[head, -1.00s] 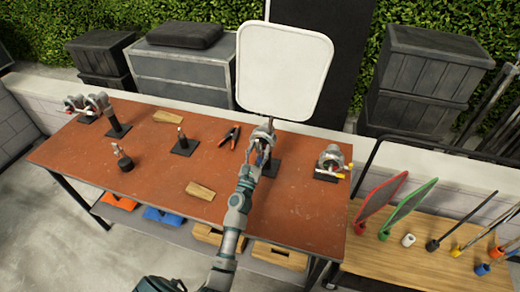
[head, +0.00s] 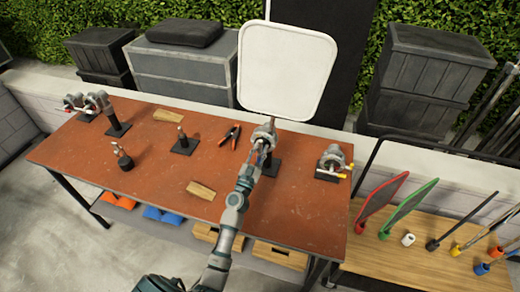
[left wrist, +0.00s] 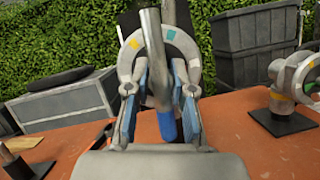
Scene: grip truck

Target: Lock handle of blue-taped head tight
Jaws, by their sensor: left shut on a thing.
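A grey round clamp head (head: 264,132) stands on a dark post and base at the right-middle of the brown table. In the left wrist view its ring (left wrist: 185,46) carries yellow and teal marks. A grey bar handle (left wrist: 153,55) with a blue lower end (left wrist: 167,125) crosses in front of the ring, tilted slightly from upright. My left gripper (head: 261,156) reaches it from the front. In the left wrist view its blue-padded fingers (left wrist: 161,100) stand on both sides of the handle, shut on it. The exact contact is partly hidden. My right gripper is not in view.
Another clamp head (head: 331,162) with a yellow-ended bar stands to the right. A white panel (head: 286,68) rises behind.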

